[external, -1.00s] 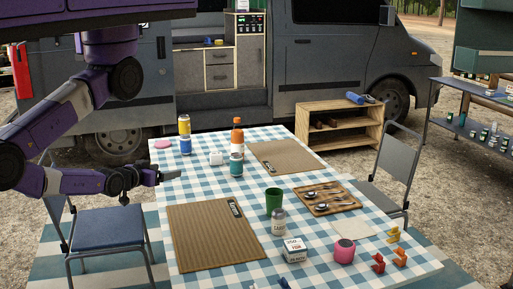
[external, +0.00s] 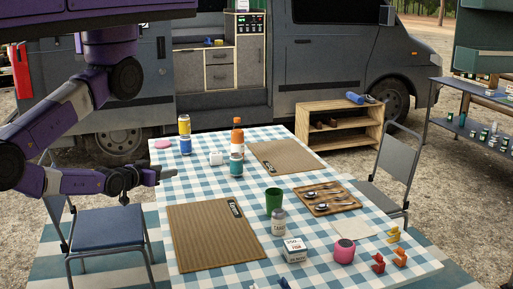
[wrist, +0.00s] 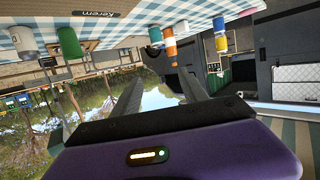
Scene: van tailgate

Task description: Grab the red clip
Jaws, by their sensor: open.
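The red clip (external: 378,263) lies near the front right corner of the checked table in the external view, next to an orange clip (external: 400,257). My gripper (external: 166,174) is at the left edge of the table, far from the red clip, with the length of the placemat and several items between them. In the wrist view my gripper (wrist: 158,92) shows two separated fingers with nothing between them. The wrist view is upside down and does not show the red clip.
The table (external: 190,204) holds a brown placemat (external: 212,240), a green cup (external: 274,200), a grey-white jar (external: 278,222), a white box (external: 294,250), a pink round item (external: 344,251) and a tray of spoons (external: 340,205). Yellow clips (external: 393,234) lie behind the orange one. Chairs stand at both sides.

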